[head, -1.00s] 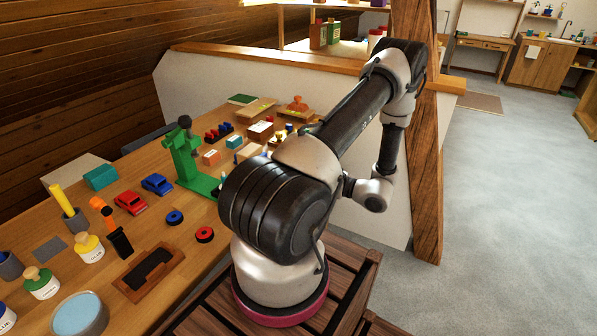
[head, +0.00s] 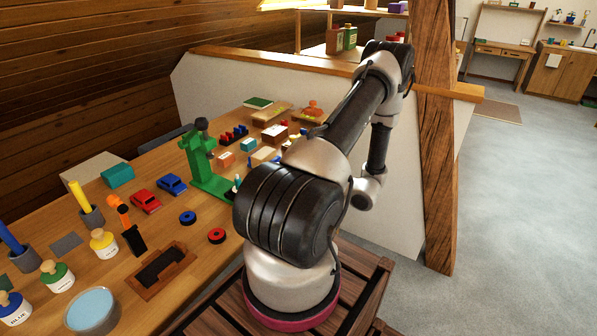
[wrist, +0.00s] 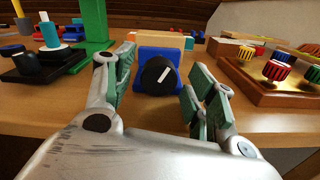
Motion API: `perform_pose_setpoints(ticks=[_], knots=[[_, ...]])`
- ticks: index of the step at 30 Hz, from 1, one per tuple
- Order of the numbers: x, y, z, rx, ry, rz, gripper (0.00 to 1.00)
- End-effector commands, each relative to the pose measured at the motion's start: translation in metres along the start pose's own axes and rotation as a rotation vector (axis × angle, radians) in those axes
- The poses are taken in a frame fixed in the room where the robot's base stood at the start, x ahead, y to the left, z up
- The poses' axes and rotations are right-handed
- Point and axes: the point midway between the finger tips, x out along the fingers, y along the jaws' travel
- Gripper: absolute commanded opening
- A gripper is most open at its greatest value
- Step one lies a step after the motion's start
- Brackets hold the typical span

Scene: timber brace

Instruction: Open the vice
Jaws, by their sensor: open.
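In the wrist view, a blue block with a round black knob (wrist: 158,74) stands on the wooden bench just beyond my gripper (wrist: 162,72). The knob bears a white line, slanted to the upper right. An orange-tan piece (wrist: 166,40) shows behind the block; I take these parts to be the vice, but cannot be sure. My gripper is open and empty, with one finger on each side of the knob. I cannot tell how far it is from the knob. In the head view my arm hides my gripper, and I cannot pick out the vice there.
A green stand (head: 203,165) rises from the bench; its post (wrist: 95,20) shows left in the wrist view. A dark device with a blue, white-topped lever (wrist: 48,34) is at left. A wooden tray with coloured knobs (wrist: 262,82) is close at right. A timber post (head: 437,150) stands beside my arm.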

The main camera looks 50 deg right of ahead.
Motion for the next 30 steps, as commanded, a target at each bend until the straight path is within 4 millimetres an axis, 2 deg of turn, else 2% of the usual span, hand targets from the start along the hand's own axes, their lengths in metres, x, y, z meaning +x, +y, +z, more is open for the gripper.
perform_pose_setpoints(ticks=[1, 6, 9, 14, 22, 30], knots=[[-0.0001, 0.0, 0.0, 0.0, 0.0, 0.0, 0.56], [-0.0002, 0.0, 0.0, 0.0, 0.0, 0.0, 0.25], [-0.0002, 0.0, 0.0, 0.0, 0.0, 0.0, 0.1], [-0.0003, 0.0001, 0.0, -0.032, 0.0, 0.0, 0.1], [-0.0004, 0.0009, -0.0003, -0.258, 0.0, 0.0, 0.1], [-0.0004, 0.0009, -0.0004, -0.275, 0.0, 0.0, 0.1]])
